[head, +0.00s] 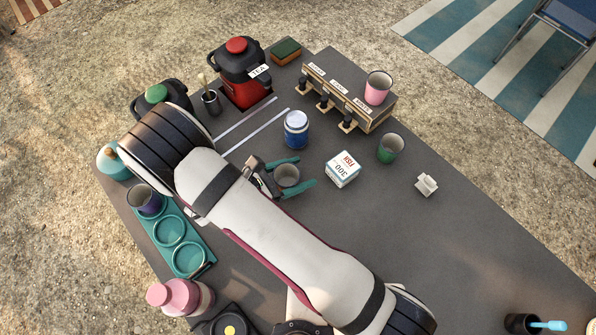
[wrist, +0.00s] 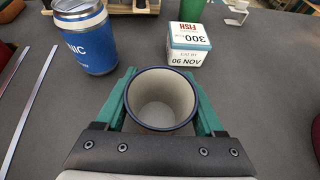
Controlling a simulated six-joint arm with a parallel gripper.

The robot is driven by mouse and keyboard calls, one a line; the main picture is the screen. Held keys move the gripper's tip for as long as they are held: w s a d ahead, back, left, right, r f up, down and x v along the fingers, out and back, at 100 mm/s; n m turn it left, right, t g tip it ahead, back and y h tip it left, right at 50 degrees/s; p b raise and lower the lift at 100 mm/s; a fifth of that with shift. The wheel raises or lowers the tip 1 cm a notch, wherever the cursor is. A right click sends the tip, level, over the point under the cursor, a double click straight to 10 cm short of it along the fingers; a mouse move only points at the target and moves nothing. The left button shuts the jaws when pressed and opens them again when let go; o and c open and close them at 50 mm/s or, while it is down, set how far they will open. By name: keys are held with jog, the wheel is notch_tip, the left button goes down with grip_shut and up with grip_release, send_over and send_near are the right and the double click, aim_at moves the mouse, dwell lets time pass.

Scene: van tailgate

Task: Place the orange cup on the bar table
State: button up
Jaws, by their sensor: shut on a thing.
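My gripper (head: 291,178) has its teal fingers shut on a cup (head: 286,175) over the dark grey table (head: 300,225). In the wrist view the cup (wrist: 162,97) stands upright between the fingers, with a pale grey inside and a dark blue rim. It looks empty. Its outer wall is mostly hidden, so I cannot tell whether it is orange; no other cup in view looks orange. I cannot tell whether its base touches the table. No separate bar table can be made out apart from this dark grey top.
A blue jar (head: 296,129) and a white box (head: 343,169) stand close beyond the held cup. A green cup (head: 390,148) and a small white holder (head: 426,186) are to the right. A pink cup (head: 378,87) tops a wooden rack (head: 345,95).

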jog(key=shift+f, duration=0.35)
jog(key=o, duration=1.4)
jog(key=shift+f, duration=0.1)
jog(key=shift+r, duration=0.2)
jog(key=v, duration=1.2)
jog(key=d+r+m+g+y, duration=0.1)
jog(key=d+r+m+g, duration=0.65)
jog(key=d+m, duration=0.25)
jog(key=s+d+r+m+y, duration=0.2)
jog(key=s+m+y, duration=0.1)
jog(key=m, duration=0.4)
jog(key=s+d+r+m+y, duration=0.2)
jog(key=s+r+m+y, duration=0.1)
jog(key=m, duration=0.4)
jog(key=s+d+r+m+y, duration=0.3)
jog(key=s+m+y, duration=0.1)
jog(key=m+y, duration=0.1)
jog(key=shift+s+d+r+m, duration=0.1)
jog(key=shift+s+m, duration=0.25)
jog(key=shift+m, duration=0.55)
